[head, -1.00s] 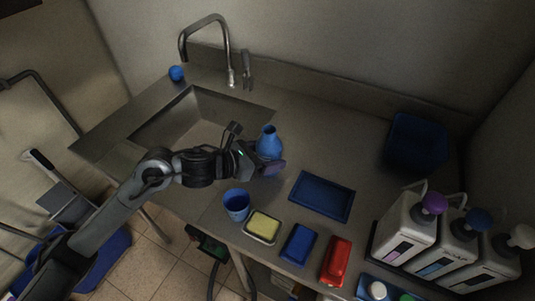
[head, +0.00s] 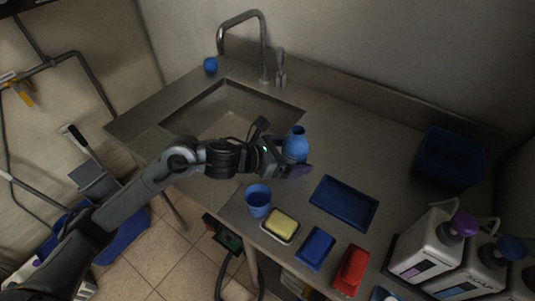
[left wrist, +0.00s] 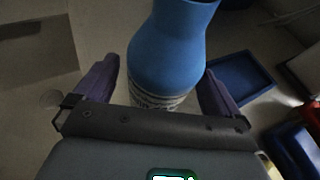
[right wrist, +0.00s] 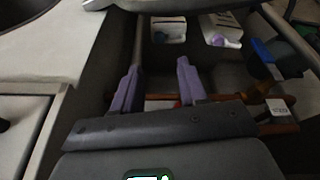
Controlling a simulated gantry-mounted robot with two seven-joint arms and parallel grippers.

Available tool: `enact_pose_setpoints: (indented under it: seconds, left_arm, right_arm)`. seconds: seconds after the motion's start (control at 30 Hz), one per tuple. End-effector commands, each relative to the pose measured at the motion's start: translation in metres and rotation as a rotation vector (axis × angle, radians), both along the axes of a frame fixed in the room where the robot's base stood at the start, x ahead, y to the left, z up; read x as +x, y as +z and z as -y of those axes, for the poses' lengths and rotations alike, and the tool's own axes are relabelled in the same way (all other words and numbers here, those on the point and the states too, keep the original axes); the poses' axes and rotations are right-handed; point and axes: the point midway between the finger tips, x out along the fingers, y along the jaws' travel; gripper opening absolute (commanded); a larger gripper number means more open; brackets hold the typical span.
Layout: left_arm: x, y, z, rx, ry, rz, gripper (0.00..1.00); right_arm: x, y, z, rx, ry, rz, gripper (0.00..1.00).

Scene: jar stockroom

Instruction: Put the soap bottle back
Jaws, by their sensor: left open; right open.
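A blue bottle (head: 296,145) with a narrow neck stands on the metal counter, right of the sink. It also shows large in the left wrist view (left wrist: 168,50), with a patterned band low on its body. My left gripper (head: 288,168) is open at the bottle, with one purple finger on each side of it. I cannot tell whether the fingers touch it. The gripper partly hides the bottle's base. My right gripper (right wrist: 160,68) shows only in the right wrist view, open and empty, over a dim area with white containers. A blue tray (head: 344,203) lies empty right of the bottle.
A blue cup (head: 258,201), a yellow sponge (head: 281,225), a blue block (head: 316,248) and a red block (head: 351,268) line the front edge. White pump jugs (head: 425,250) and a dark blue bin (head: 448,158) stand at right. The sink (head: 225,112) is at left.

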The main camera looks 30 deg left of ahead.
Motion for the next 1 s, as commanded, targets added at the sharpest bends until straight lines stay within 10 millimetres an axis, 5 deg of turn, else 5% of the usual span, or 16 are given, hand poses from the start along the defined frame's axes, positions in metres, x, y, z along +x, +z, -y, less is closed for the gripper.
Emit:
enact_pose_setpoints:
  seconds: [0.5,1.0]
  left_arm:
    - [-0.067,0.029,-0.046,0.009,0.000,-0.001,0.98]
    - [-0.087,0.042,-0.059,0.001,-0.001,-0.002,0.98]
  right_arm:
    - [0.000,-0.019,0.002,-0.010,0.006,-0.002,0.43]
    - [0.000,-0.025,0.000,-0.001,0.001,-0.002,0.43]
